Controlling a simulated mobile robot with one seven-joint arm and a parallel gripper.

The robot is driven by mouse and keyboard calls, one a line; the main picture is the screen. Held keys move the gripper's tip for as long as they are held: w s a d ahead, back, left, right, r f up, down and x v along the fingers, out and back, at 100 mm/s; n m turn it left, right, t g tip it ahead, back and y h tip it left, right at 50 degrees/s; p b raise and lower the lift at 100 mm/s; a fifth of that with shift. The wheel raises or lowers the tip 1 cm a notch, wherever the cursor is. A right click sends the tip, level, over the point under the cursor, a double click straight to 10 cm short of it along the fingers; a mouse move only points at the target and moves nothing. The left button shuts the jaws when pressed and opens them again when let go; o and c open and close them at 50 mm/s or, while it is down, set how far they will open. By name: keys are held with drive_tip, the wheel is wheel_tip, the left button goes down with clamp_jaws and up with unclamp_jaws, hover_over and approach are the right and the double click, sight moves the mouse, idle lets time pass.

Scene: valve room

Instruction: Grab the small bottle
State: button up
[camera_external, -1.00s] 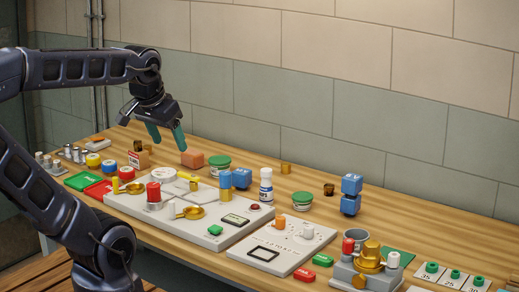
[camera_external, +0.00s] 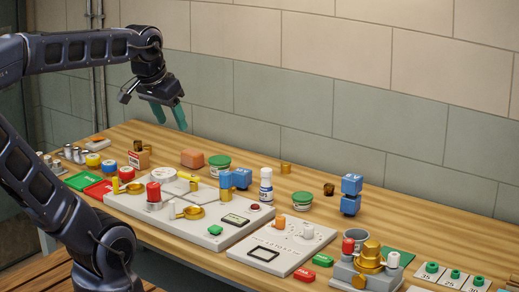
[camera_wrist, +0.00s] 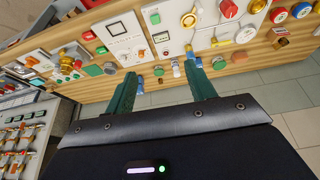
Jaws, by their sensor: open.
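The small bottle (camera_external: 266,186) is white with a blue label and a white cap. It stands upright on the wooden bench behind the large grey panel, between a blue cylinder and a green-lidded tin. In the wrist view what looks like the bottle (camera_wrist: 176,69) shows small between the fingers, farther off. My gripper (camera_external: 171,126) is open and empty, with green fingers pointing down. It is in the air above the back of the bench, left of the bottle and higher than it. The fingers (camera_wrist: 160,76) also show in the wrist view.
Green-lidded tins (camera_external: 219,164) and (camera_external: 302,201) stand on either side of the bottle. A blue cylinder (camera_external: 242,178) is close to its left. A stacked blue block (camera_external: 351,194) is farther right. The tiled wall (camera_external: 330,130) rises behind the bench.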

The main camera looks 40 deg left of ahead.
drive_tip(key=w+a+f+m+t+y, duration=0.1)
drive_tip(key=w+a+f+m, duration=0.35)
drive_tip(key=w+f, duration=0.4)
drive_tip(key=w+a+f+m+y, duration=0.2)
drive_tip(key=w+a+f+m, duration=0.25)
drive_tip(key=w+f, duration=0.4)
drive_tip(key=w+a+f+m+t+y, duration=0.1)
drive_tip(key=w+a+f+m, duration=0.35)
drive_tip(key=w+f, duration=0.4)
drive_tip(key=w+r+m+t+y, duration=0.3)
drive_tip(key=w+r+m+t, duration=0.2)
drive_tip(key=w+r+m, duration=0.4)
drive_tip(key=d+r+m+t+h, duration=0.2)
drive_tip(key=d+r+m+t, duration=0.4)
drive_tip(key=d+r+m, duration=0.7)
drive_tip(key=n, duration=0.3)
approach(268, 170)
drive_tip(key=x, duration=0.4)
drive_tip(key=shift+w+a+f, duration=0.15)
drive_tip(key=shift+a+f, duration=0.2)
drive_tip(key=shift+a, duration=0.05)
drive_tip(key=shift+x, duration=3.65)
